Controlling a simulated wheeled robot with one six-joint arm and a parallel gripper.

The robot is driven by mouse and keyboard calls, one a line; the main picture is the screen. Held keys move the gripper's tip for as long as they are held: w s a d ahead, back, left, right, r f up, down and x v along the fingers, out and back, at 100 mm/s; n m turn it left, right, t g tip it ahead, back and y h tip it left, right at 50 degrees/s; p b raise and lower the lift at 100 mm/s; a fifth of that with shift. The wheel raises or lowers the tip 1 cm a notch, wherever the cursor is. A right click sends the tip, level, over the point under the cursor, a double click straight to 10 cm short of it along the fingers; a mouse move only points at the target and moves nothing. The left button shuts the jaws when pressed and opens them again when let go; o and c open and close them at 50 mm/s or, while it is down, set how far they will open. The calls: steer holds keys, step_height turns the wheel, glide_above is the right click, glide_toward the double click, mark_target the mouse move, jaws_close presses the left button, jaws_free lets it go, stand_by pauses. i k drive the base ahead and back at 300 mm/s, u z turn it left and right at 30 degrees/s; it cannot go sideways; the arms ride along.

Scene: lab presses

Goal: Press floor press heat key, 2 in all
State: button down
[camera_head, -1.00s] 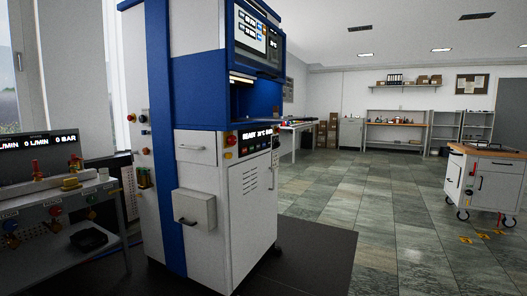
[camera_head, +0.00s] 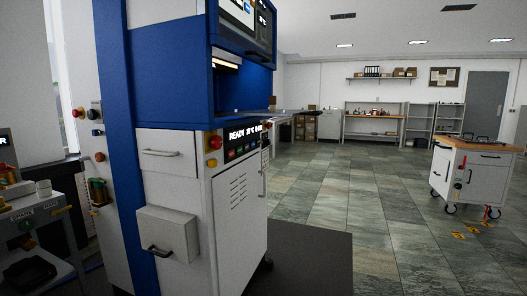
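The floor press (camera_head: 172,100) is a tall white and blue cabinet close on the left of the view. Its control panel (camera_head: 243,138) faces right and is seen at a steep angle. The panel has a display (camera_head: 243,132) reading "READY 20°C" with the rest cut short, a red button (camera_head: 214,142) on a yellow base and a row of small coloured keys (camera_head: 240,151) under the display. I cannot tell which key is the heat key. My gripper is not in view.
A bench (camera_head: 30,225) with knobs and a black tray stands at the lower left. A dark mat (camera_head: 315,262) lies by the press. A wheeled cart (camera_head: 478,178) stands at the right. The tiled floor between is clear. Shelves and a workbench (camera_head: 372,117) line the back wall.

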mark_target(231, 154)
steer(key=u, duration=0.05)
steer(key=i, duration=0.75)
steer(key=u, duration=0.75)
steer(key=i, duration=0.45)
steer(key=u, duration=0.45)
